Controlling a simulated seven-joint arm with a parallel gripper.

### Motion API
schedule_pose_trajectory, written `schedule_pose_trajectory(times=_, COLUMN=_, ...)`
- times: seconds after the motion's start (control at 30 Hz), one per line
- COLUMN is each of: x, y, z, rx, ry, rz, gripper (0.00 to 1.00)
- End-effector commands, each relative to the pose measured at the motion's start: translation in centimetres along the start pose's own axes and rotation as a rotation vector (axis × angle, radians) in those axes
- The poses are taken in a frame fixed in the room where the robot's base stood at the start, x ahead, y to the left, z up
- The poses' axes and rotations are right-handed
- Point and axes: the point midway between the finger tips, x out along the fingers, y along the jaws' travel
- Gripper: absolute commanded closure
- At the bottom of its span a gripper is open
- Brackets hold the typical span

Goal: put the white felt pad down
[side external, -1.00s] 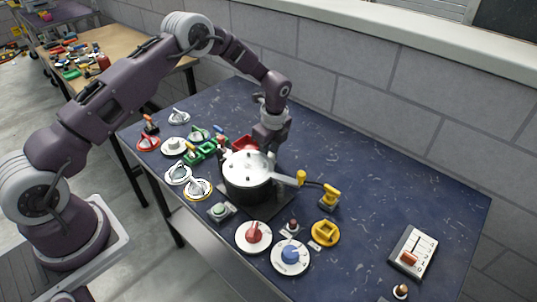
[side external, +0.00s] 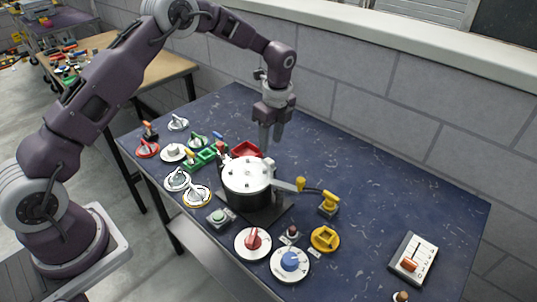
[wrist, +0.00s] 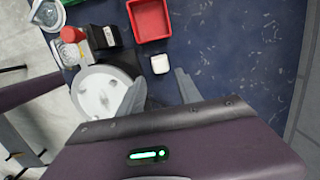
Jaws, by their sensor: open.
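The white felt pad (wrist: 160,64) is a small pale rounded square in the wrist view. It lies on the blue table just below the red tray (wrist: 149,20) and right of the pot (wrist: 101,93). In the side view I cannot make the pad out; the pot or my gripper may hide it. My gripper (side external: 271,146) is above the table behind the pot, fingers pointing down. In the wrist view its two fingers (wrist: 158,88) are spread apart with nothing held between them, and the pad shows between and beyond their tips.
The pot (side external: 247,173) with its side handle stands close in front of my gripper. The red tray (side external: 247,149) and green tray (side external: 203,158) are to the left. Several knobs and a yellow-handled lever (side external: 328,203) stand nearby.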

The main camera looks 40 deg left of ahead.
Motion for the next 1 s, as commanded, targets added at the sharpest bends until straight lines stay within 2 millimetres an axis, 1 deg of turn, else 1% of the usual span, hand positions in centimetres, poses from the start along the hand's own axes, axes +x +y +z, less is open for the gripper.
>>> schedule_pose_trajectory(times=0.03, x=-1.1, y=-0.1, z=0.0, rx=0.0, ry=0.0, rz=-0.003, gripper=0.59)
schedule_pose_trajectory(times=0.13, x=-2.4, y=-0.1, z=0.0, rx=-0.001, ry=0.0, rz=-0.002, gripper=0.59)
schedule_pose_trajectory(times=0.2, x=-2.9, y=0.0, z=0.0, rx=-0.001, ry=0.0, rz=0.0, gripper=0.59)
schedule_pose_trajectory(times=0.37, x=-3.1, y=0.0, z=0.0, rx=-0.001, ry=0.0, rz=0.001, gripper=0.59)
schedule_pose_trajectory(times=0.43, x=-4.1, y=0.2, z=0.0, rx=-0.021, ry=0.001, rz=-0.009, gripper=0.59)
schedule_pose_trajectory(times=0.47, x=-5.0, y=0.5, z=0.1, rx=-0.045, ry=0.001, rz=-0.018, gripper=0.59)
schedule_pose_trajectory(times=0.57, x=-10.7, y=2.9, z=0.3, rx=-0.198, ry=0.009, rz=-0.074, gripper=0.59)
schedule_pose_trajectory(times=0.6, x=-13.4, y=4.5, z=0.5, rx=-0.289, ry=0.018, rz=-0.102, gripper=0.59)
schedule_pose_trajectory(times=0.67, x=-17.2, y=7.7, z=0.6, rx=-0.439, ry=0.04, rz=-0.144, gripper=0.59)
schedule_pose_trajectory(times=0.7, x=-19.5, y=10.1, z=0.7, rx=-0.542, ry=0.06, rz=-0.174, gripper=0.59)
schedule_pose_trajectory(times=0.77, x=-22.3, y=14.1, z=0.8, rx=-0.705, ry=0.1, rz=-0.215, gripper=0.59)
schedule_pose_trajectory(times=0.8, x=-23.8, y=17.1, z=0.7, rx=-0.819, ry=0.135, rz=-0.24, gripper=0.59)
schedule_pose_trajectory(times=0.87, x=-25.1, y=21.6, z=0.6, rx=-0.988, ry=0.196, rz=-0.272, gripper=0.59)
schedule_pose_trajectory(times=0.9, x=-25.5, y=24.4, z=0.5, rx=-1.098, ry=0.241, rz=-0.288, gripper=0.59)
schedule_pose_trajectory(times=0.97, x=-25.4, y=28.1, z=0.2, rx=-1.243, ry=0.309, rz=-0.302, gripper=0.59)
schedule_pose_trajectory(times=1.0, x=-25.0, y=30.2, z=0.0, rx=-1.326, ry=0.35, rz=-0.305, gripper=0.59)
